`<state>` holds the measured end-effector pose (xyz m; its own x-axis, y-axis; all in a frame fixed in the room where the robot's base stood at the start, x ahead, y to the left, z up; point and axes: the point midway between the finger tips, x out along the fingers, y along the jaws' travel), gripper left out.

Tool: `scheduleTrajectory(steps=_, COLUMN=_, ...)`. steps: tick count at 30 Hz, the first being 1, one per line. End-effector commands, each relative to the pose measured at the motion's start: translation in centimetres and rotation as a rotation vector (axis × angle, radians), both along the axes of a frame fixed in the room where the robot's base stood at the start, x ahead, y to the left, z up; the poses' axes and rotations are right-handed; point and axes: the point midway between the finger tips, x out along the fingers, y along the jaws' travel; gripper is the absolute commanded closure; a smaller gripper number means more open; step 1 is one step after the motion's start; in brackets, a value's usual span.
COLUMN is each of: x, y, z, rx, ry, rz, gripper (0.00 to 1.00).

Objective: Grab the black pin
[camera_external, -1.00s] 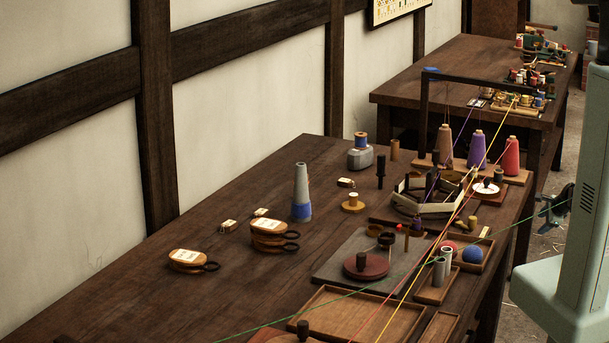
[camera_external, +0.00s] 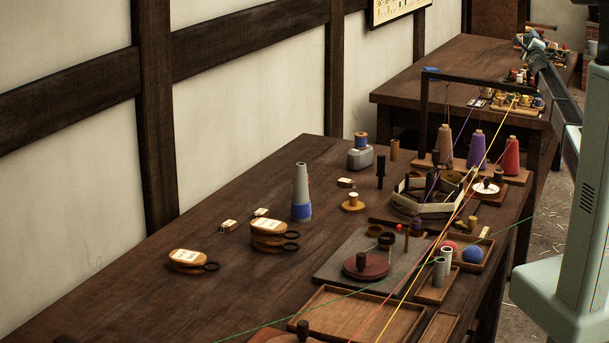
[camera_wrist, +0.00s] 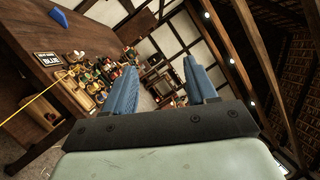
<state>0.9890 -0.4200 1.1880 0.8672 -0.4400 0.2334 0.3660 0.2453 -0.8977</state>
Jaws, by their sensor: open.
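A slim black pin (camera_external: 380,170) stands upright on the near table, right of the grey cone and in front of the grey block with a spool. Other dark pegs show too, such as the one on the red disc (camera_external: 361,261), so I cannot be sure which is meant. My gripper (camera_external: 529,40) is high at the upper right, over the far table and well away from this pin. In the wrist view its two blue fingers (camera_wrist: 161,66) are apart with nothing between them. The pin does not show in the wrist view.
A dark frame (camera_external: 470,82) with taut threads stands over the table's right part, near the thread cones (camera_external: 477,149) and an angular open tray (camera_external: 425,208). Wooden trays (camera_external: 340,312) lie in front. The far table (camera_wrist: 32,62) holds small coloured items.

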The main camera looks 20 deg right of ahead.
Motion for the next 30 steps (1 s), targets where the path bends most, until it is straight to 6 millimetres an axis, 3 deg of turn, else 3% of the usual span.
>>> scheduleTrajectory(steps=1, x=0.6, y=0.6, z=3.1, rx=-0.008, ry=-0.049, rz=-0.008, gripper=0.43)
scheduleTrajectory(steps=6, x=0.7, y=1.9, z=9.6, rx=-0.020, ry=-0.166, rz=-0.030, gripper=0.43)
scheduleTrajectory(steps=18, x=0.8, y=5.5, z=19.3, rx=-0.059, ry=-0.306, rz=-0.045, gripper=0.43)
scheduleTrajectory(steps=23, x=1.9, y=9.1, z=21.3, rx=-0.127, ry=-0.273, rz=-0.020, gripper=0.43)
scheduleTrajectory(steps=30, x=4.6, y=15.5, z=19.4, rx=-0.299, ry=-0.090, rz=0.055, gripper=0.43)
